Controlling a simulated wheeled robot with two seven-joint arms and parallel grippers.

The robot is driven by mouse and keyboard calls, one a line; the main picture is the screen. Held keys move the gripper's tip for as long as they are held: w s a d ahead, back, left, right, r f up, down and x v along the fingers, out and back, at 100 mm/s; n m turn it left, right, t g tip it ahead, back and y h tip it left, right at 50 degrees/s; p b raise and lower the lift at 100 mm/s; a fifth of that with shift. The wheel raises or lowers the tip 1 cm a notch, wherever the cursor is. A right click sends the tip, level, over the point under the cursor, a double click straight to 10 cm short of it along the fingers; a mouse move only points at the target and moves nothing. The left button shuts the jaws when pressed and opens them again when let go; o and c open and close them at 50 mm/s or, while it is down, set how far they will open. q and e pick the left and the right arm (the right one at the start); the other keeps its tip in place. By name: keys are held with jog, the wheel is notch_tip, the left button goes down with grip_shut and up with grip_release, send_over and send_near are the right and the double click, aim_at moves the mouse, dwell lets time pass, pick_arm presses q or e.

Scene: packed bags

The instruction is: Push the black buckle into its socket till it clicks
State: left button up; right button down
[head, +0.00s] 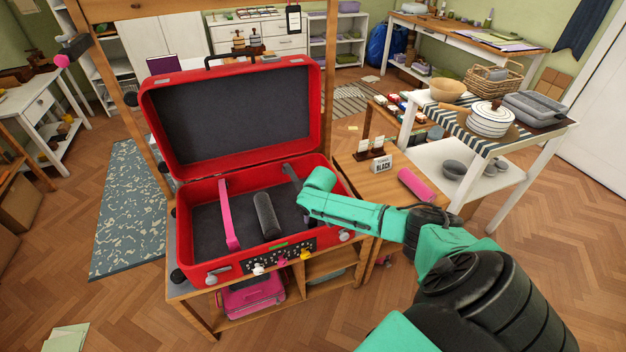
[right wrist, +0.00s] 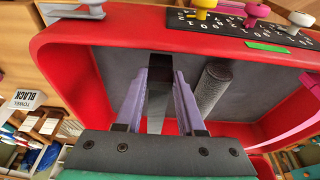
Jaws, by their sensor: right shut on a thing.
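The open red suitcase (head: 200,266) stands on a wooden bench. My right gripper (right wrist: 165,78) is inside its right half, its two lilac fingers shut on a black piece, seemingly the black buckle (right wrist: 160,62), on a dark strap (right wrist: 157,108). In the head view my right arm's teal link covers the gripper and the buckle; the strap's upper part (head: 290,172) shows at the suitcase's back right. A dark rolled towel (head: 267,215) lies beside it; it also shows in the right wrist view (right wrist: 212,88). I cannot make out the socket. My left gripper is not in view.
A pink strap (head: 228,215) crosses the suitcase's left part. A dark panel (head: 281,256) with knobs sits on the front wall; latches flank it. The lid (head: 150,110) stands open behind. A side table at right holds a pink roll (head: 415,186) and a "BLACK" sign (head: 384,165).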

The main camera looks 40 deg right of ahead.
jog(key=shift+c, duration=2.2)
grip_release()
jog(key=p+v, duration=0.1)
jog(key=v, duration=1.3)
jog(key=shift+r+p, duration=0.25)
jog(key=shift+p, duration=0.15)
jog(key=shift+a, duration=0.1)
